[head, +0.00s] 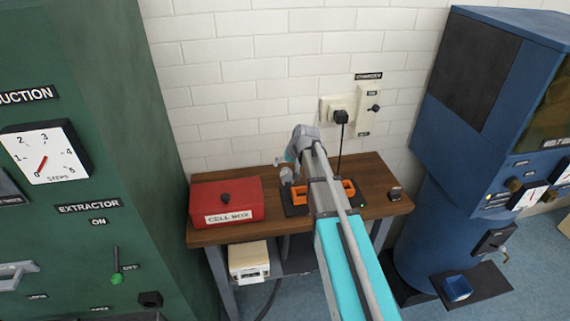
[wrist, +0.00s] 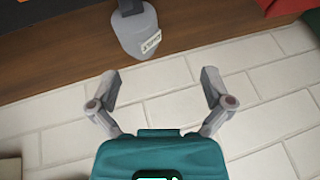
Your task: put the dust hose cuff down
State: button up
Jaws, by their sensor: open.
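A rounded grey piece with a small white label (wrist: 138,34) is on the wooden bench at the top of the wrist view. It looks like the dust hose cuff, but I cannot read the label. In the head view a small pale grey piece, probably the same one, shows on the bench (head: 286,173), just right of the red box. My gripper (wrist: 160,76) is open, with its two grey fingers spread and nothing between them. The grey piece lies beyond the fingertips, apart from them. In the head view my arm hides much of the gripper.
A red cell box (head: 226,201) stands on the left of the wooden bench (head: 385,210). An orange-and-black charger-like unit (head: 298,196) sits mid-bench, partly behind my arm. A green extractor cabinet (head: 110,110) and blue machine (head: 480,120) flank the bench.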

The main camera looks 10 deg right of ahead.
jog(key=shift+p+v, duration=1.1)
jog(key=shift+v, duration=0.45)
jog(key=s+f+g+h, duration=0.2)
jog(key=s+g, duration=0.2)
jog(key=s, duration=2)
jog(key=shift+s+a+n+g+h, duration=0.3)
jog(key=shift+s+a+h, duration=0.05)
jog(key=shift+h, duration=0.05)
